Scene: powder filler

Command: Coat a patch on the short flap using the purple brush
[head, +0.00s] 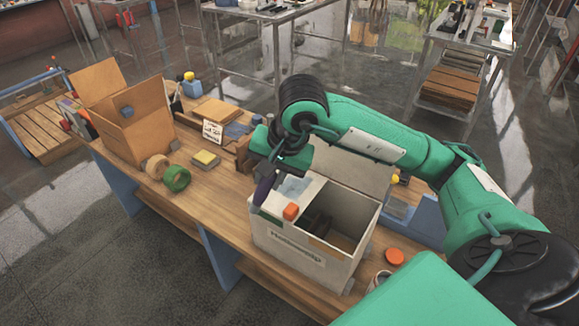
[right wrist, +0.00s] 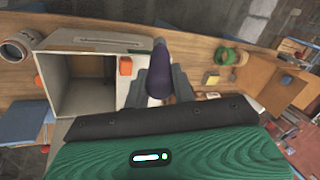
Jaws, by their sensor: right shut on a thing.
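My right gripper (head: 268,172) is shut on the purple brush (head: 263,188), which hangs down over the left end of the pale box (head: 277,240). In the right wrist view the brush (right wrist: 160,72) stands between the two fingers. Beneath it is a white short flap (head: 309,190) at that end of the box, with a pale bluish patch (head: 292,187) on it. I cannot tell whether the brush tip touches the flap. My left gripper is out of view.
An orange block (head: 291,211) sits by the flap; the box's right part is open. A brown carton (head: 128,125), green tape (head: 176,179), tan tape (head: 157,167) and a yellow-topped pad (head: 206,159) lie left. An orange lid (head: 394,256) lies right.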

